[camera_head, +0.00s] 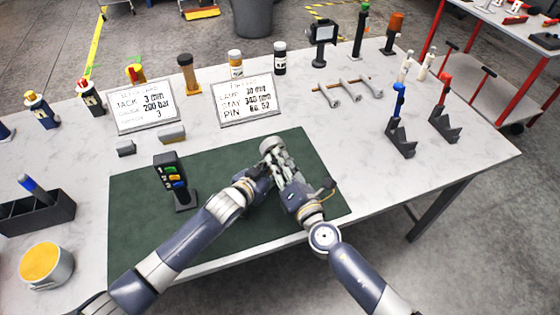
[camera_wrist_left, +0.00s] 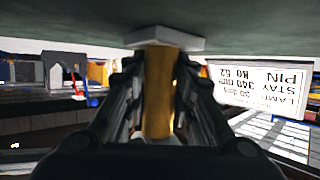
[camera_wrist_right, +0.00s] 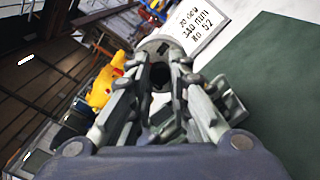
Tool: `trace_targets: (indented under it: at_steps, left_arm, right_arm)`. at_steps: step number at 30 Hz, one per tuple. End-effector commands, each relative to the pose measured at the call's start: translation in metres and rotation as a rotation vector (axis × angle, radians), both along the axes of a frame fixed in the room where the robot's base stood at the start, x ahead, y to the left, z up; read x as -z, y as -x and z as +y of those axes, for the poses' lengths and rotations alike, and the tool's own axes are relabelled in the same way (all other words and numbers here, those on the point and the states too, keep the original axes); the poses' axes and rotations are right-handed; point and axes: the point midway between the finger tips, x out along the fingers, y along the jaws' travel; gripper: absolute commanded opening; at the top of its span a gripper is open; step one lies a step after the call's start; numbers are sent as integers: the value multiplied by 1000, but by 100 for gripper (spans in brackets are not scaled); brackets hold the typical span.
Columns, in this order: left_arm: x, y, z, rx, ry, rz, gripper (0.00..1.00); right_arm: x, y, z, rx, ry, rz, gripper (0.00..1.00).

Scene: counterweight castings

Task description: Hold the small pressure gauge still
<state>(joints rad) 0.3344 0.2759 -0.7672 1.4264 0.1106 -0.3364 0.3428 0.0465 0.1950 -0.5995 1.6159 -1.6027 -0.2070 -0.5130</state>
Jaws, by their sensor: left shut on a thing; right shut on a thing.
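Both my grippers meet over the right part of the green mat. In the left wrist view, my left gripper (camera_wrist_left: 160,110) is shut around an upright brass-coloured body (camera_wrist_left: 158,90), which I take for the small pressure gauge. Its pale grey foot (camera_wrist_left: 163,38) is against the mat. My right gripper (camera_wrist_right: 163,95) is shut on a round grey piece (camera_wrist_right: 160,46), whose top also shows in the head view (camera_head: 271,144). I cannot tell whether this piece is part of the gauge. In the head view my left gripper (camera_head: 258,176) and the fingers hide most of what is held.
A dark stand with coloured buttons (camera_head: 172,180) is on the green mat (camera_head: 130,222), left of my grippers. Two white signs (camera_head: 246,103) and several bottles stand behind. Wrenches (camera_head: 348,90) and dark holders (camera_head: 400,138) are to the right. The table's front right is clear.

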Motion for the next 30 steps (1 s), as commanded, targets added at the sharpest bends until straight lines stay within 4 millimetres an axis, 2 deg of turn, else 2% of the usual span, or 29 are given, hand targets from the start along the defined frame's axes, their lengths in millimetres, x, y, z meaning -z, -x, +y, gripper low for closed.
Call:
trace_targets:
  at_steps: [9, 23, 24, 25, 30]
  left_arm:
    - [1, 0, 1, -2, -2, 1, 0]
    - [1, 0, 1, -2, -2, 2, 0]
    - [1, 0, 1, -2, -2, 2, 0]
    - [1, 0, 1, -2, -2, 2, 0]
    - [1, 0, 1, -2, -2, 1, 0]
  right_arm:
    - [0, 0, -1, 2, -88, 34, 0]
    - [0, 0, -1, 3, -99, 39, 0]
    - [0, 0, -1, 3, -98, 39, 21]
    - [0, 0, -1, 3, -98, 39, 26]
    - [0, 0, -1, 2, -98, 39, 26]
